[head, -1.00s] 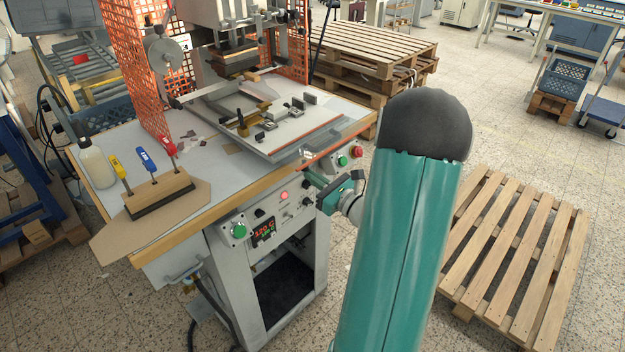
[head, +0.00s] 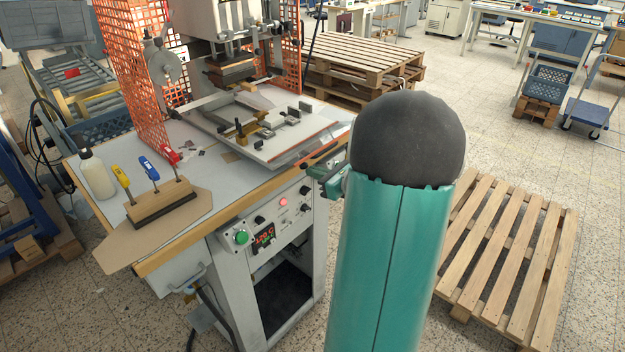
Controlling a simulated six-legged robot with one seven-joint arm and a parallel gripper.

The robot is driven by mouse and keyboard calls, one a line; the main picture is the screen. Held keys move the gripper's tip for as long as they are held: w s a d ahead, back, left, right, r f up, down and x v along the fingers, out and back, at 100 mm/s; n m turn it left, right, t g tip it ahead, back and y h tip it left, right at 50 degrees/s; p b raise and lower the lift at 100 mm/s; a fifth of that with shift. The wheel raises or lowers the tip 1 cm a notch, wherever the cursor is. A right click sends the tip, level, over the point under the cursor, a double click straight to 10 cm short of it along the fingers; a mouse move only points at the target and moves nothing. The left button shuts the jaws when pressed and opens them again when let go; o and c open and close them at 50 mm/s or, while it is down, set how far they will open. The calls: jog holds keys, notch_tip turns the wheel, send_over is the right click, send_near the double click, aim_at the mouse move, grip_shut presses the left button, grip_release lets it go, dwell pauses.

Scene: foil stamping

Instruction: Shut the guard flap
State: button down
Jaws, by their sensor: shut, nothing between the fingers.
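An orange mesh guard panel (head: 134,80) stands upright at the left of the stamping press (head: 215,25), reaching forward over the table's left side. It looks like the guard flap, swung open, leaving the press front uncovered. Another orange mesh panel (head: 290,50) stands at the right of the press. My gripper (head: 311,167) is shut and empty at the table's front right edge, in front of the sliding bed, well to the right of the left mesh panel. My teal arm hides part of it.
A sliding bed (head: 262,140) with clamps juts toward the front edge. A white bottle (head: 96,175) and a wooden block (head: 163,203) holding coloured-handled tools stand at the table's left. A pallet (head: 510,250) lies on the floor at right. Floor between is clear.

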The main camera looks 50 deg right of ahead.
aim_at(307, 156)
jog(key=r+g, duration=0.2)
jog(key=r, duration=0.1)
jog(key=w+r+g, duration=0.1)
jog(key=r+g, duration=0.1)
jog(key=shift+a, duration=0.3)
jog(key=w+r+g, duration=0.2)
jog(key=g, duration=0.1)
jog(key=w+r+g, duration=0.2)
jog(key=r+g, duration=0.1)
jog(key=shift+w+r+g, duration=0.6)
jog(key=shift+w+g, duration=0.35)
jog(key=shift+g, duration=0.15)
jog(key=shift+w+r, duration=0.45)
jog(key=shift+w, duration=0.25)
